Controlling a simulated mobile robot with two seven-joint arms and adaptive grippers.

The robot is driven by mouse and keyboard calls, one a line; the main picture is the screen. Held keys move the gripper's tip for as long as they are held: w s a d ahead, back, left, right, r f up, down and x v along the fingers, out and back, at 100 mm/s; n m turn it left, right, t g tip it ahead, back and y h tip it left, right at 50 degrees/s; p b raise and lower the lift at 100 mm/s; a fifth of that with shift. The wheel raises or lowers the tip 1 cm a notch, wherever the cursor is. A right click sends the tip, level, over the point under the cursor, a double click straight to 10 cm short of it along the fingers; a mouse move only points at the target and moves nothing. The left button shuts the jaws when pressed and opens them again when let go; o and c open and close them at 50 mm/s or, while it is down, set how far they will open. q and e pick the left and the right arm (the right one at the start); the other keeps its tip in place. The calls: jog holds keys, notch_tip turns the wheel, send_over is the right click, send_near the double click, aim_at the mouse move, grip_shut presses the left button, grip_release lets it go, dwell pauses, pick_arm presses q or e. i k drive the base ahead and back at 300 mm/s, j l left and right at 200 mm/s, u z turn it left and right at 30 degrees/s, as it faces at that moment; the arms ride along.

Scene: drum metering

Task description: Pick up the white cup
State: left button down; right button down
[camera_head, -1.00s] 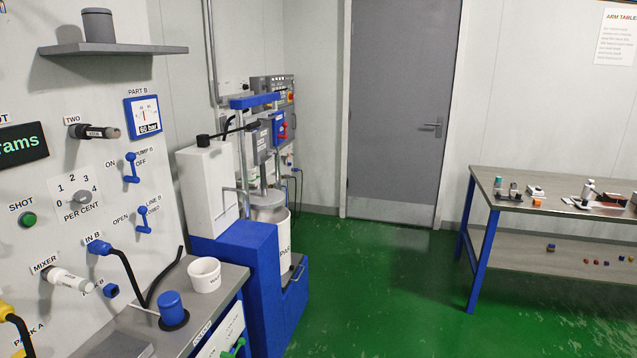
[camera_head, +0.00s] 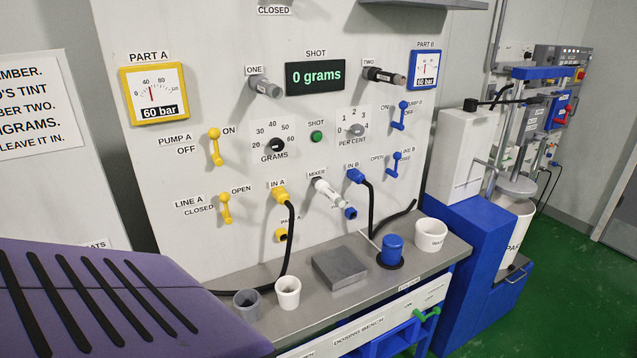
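A small white cup (camera_head: 288,292) stands upright on the grey bench top (camera_head: 340,294) near its front edge. A grey cup (camera_head: 247,304) stands close to its left. A larger white tub (camera_head: 431,234) with a label on its front stands further right on the bench. Neither of my grippers is in view.
A grey block (camera_head: 341,267) and a blue cylinder (camera_head: 391,252) on a dark round base stand between the white cup and the tub. Black hoses (camera_head: 369,210) run from the panel with its valves and dials. The lower left of the view is blocked by a purple surface.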

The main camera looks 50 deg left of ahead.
aim_at(288, 288)
jog(key=u, duration=1.75)
